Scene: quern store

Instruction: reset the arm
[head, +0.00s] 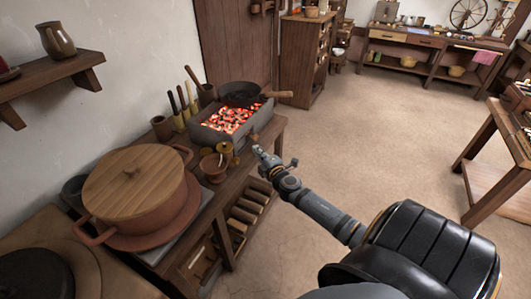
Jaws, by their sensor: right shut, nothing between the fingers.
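My right arm comes in from the bottom right. Its gripper (257,150) is shut and empty, held out near the right edge of a wooden side table (226,196). The fingertips point up and left toward the brazier and a small brass-coloured piece; I cannot tell whether they touch anything. My left gripper is not in view.
A lidded clay pot (132,202), a small mortar (214,166) and a coal brazier (212,130) with a black pan (241,94) crowd the table. A wall shelf (48,80) holds a jug (56,40). Another table (498,150) stands right. Open floor (385,130) lies between.

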